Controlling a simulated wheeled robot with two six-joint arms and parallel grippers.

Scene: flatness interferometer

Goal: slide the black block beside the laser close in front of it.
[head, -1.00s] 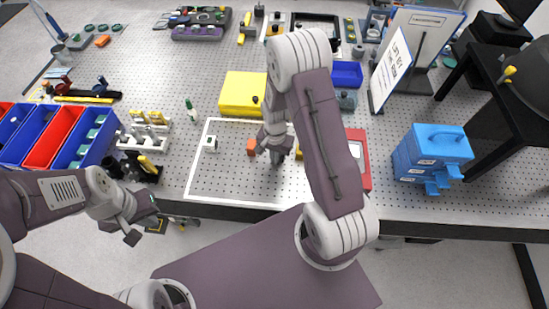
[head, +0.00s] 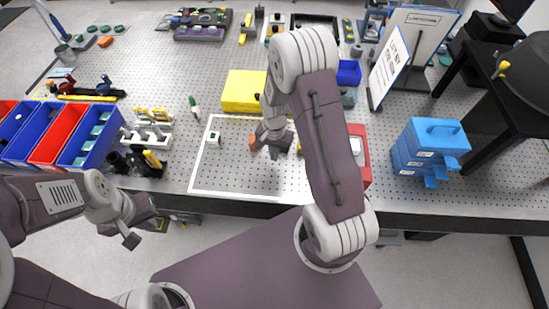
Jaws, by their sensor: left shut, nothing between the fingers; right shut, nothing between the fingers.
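My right gripper (head: 271,152) is shut and low over the white-outlined area of the perforated table. A small orange piece (head: 252,142) lies just left of its fingers. Whether they touch I cannot tell. Dark shapes at the fingers merge with the gripper, so I cannot make out the black block clearly. A small white block with a dark spot (head: 213,138) stands further left inside the outline. I cannot tell which piece is the laser. My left gripper (head: 133,229) is shut and empty, off the table's front edge.
A yellow box (head: 244,91) stands behind the outlined area (head: 197,170). A red case (head: 359,156) is at the right, partly behind my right arm. Blue drawers (head: 430,149) stand further right. Blue and red bins (head: 62,146) are at the left. The outlined area's front is bare.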

